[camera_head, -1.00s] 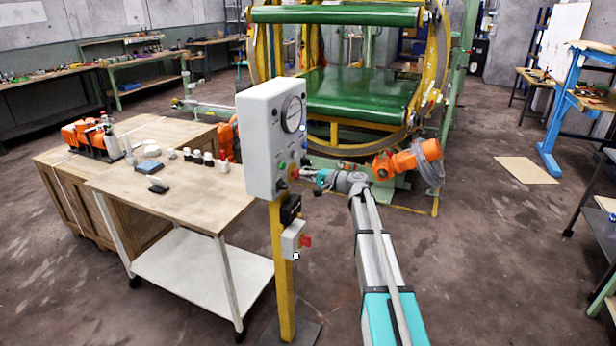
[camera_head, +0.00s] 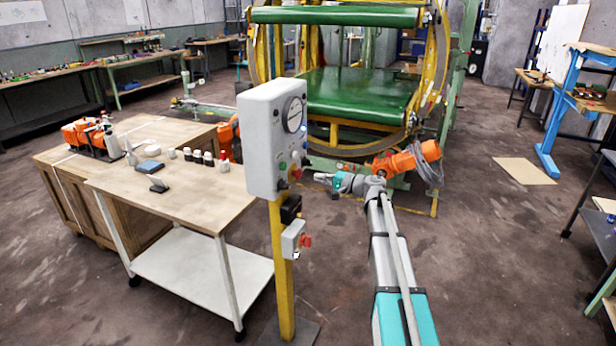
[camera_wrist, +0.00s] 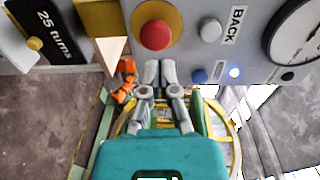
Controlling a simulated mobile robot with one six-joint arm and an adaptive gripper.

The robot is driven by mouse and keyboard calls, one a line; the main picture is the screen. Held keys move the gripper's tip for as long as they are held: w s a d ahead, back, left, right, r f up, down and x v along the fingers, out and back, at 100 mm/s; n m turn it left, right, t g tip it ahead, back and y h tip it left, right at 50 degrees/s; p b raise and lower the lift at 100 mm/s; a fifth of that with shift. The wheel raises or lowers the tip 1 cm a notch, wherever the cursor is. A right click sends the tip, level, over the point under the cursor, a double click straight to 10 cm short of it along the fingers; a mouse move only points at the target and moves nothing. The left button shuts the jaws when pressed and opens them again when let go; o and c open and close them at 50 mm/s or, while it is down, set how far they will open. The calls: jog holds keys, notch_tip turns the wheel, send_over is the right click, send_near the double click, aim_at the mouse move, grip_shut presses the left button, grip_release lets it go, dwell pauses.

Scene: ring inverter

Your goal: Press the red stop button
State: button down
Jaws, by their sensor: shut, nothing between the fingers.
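The control box (camera_head: 262,140) is light grey and stands on a yellow post. The red stop button (camera_wrist: 155,35) sits on its face in a pale yellow ring, and it also shows small in the head view (camera_head: 296,173). My gripper (camera_wrist: 157,72) is shut and empty. In the wrist view its fingertips are just below the red button in the picture. In the head view my gripper (camera_head: 318,177) is to the right of the box, with a visible gap to its face. I cannot tell whether the button is pushed in.
A smaller box (camera_head: 292,240) with a red knob is lower on the post. A wooden table (camera_head: 190,205) stands left.

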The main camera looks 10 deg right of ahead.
jog(key=v, duration=0.8)
jog(key=shift+d, duration=0.25)
jog(key=shift+s+f, duration=0.1)
jog(key=s+a+f+n+g+h+p, duration=0.2)
jog(key=s+a+f+n+g+h, duration=0.4)
jog(key=s+a+f, duration=0.6)
jog(key=s+f+n+g+h+p, duration=0.1)
jog(key=s+g+h, duration=0.4)
jog(key=s, duration=1.3)
jog(key=f+h+p, duration=0.1)
jog(key=h, duration=0.1)
jog(key=shift+a+n+h, duration=0.3)
jog(key=shift+a+n, duration=0.1)
jog(key=shift+f, duration=0.1)
jog(key=c, duration=1.4)
grip_release()
